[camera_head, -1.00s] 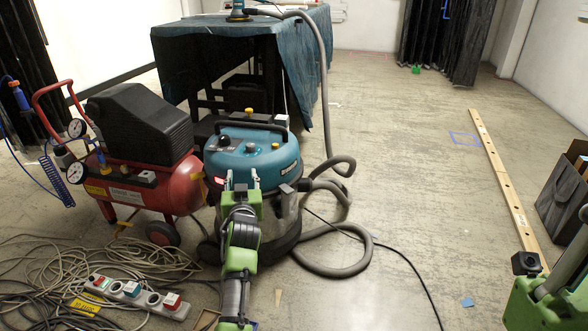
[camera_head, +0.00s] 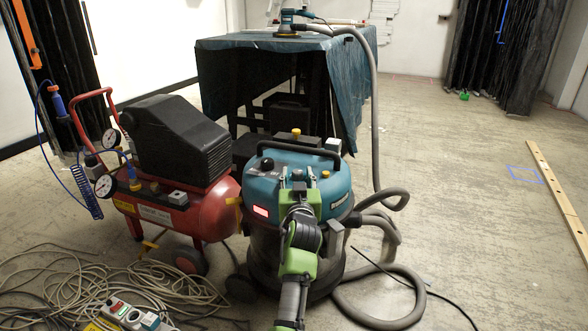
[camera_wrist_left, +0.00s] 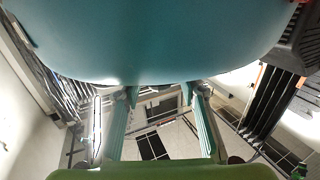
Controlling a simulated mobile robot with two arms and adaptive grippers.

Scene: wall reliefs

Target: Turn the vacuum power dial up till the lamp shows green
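The vacuum (camera_head: 335,190) has a teal top and stands on the floor mid-picture in the head view. A black dial (camera_head: 267,164) sits on its upper left, and a smaller dark knob (camera_head: 298,175) sits near the front middle. The lamp (camera_head: 262,211) on its front left glows pale red. My left gripper (camera_head: 298,182) is open, its two fingers pointing up in front of the smaller knob; contact cannot be told. In the left wrist view the fingers (camera_wrist_left: 160,98) stand apart below the teal body (camera_wrist_left: 160,40). No dial shows there.
A red compressor (camera_head: 205,212) stands close on the left. Tangled cables (camera_head: 150,285) and a power strip (camera_head: 125,315) lie at lower left. The grey hose (camera_head: 385,315) curls to the right. A draped table (camera_head: 365,75) stands behind. Floor at right is mostly open.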

